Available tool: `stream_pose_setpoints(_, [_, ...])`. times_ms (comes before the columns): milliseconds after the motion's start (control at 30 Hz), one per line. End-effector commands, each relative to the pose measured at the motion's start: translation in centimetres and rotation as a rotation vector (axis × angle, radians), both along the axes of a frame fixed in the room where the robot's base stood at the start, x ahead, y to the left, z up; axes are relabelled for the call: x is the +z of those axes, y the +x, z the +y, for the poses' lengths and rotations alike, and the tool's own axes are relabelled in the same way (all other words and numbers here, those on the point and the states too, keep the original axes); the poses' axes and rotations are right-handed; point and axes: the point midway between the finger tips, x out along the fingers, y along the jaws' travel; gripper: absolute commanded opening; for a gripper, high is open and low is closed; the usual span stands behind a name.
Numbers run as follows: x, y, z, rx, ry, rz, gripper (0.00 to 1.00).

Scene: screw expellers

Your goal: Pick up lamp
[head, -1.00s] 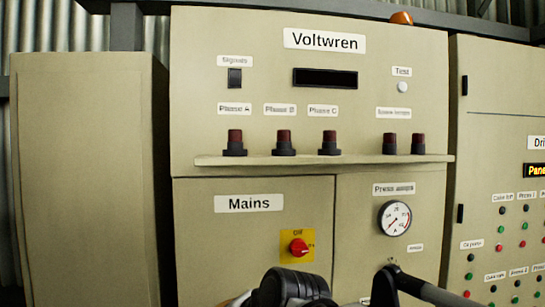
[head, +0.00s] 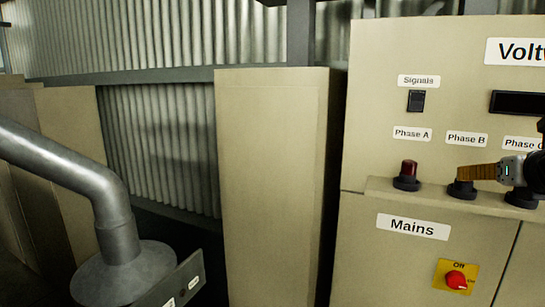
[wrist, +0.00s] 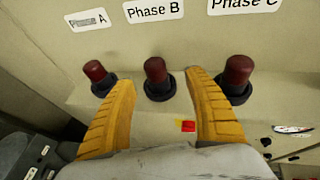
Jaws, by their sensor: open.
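Three dark red lamps with black bases stand in a row on the cabinet's ledge: Phase A (head: 408,170), Phase B and Phase C. In the wrist view they are the Phase A lamp (wrist: 95,72), the Phase B lamp (wrist: 155,72) and the Phase C lamp (wrist: 238,72). My gripper (wrist: 160,78) is open, its yellow fingers on either side of the Phase B lamp with gaps visible. In the head view my gripper (head: 464,173) comes from the right and hides the Phase B lamp's red part; its black base (head: 462,190) shows below.
The ledge (head: 385,187) juts out under the lamps. A red Mains switch (head: 456,280) sits below on the cabinet front. A tall beige cabinet (head: 270,180) stands left, and a grey pipe (head: 112,220) is at far left.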

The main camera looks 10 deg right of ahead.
Motion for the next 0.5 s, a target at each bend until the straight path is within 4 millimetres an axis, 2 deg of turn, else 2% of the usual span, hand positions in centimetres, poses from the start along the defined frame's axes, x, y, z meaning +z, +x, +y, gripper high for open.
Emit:
stream_pose_setpoints(233, [-0.8, 2.2, -0.4, 0.003, -0.002, 0.001, 0.62])
stream_pose_setpoints(500, [-2.4, 5.8, -0.9, 0.003, -0.003, 0.002, 0.62])
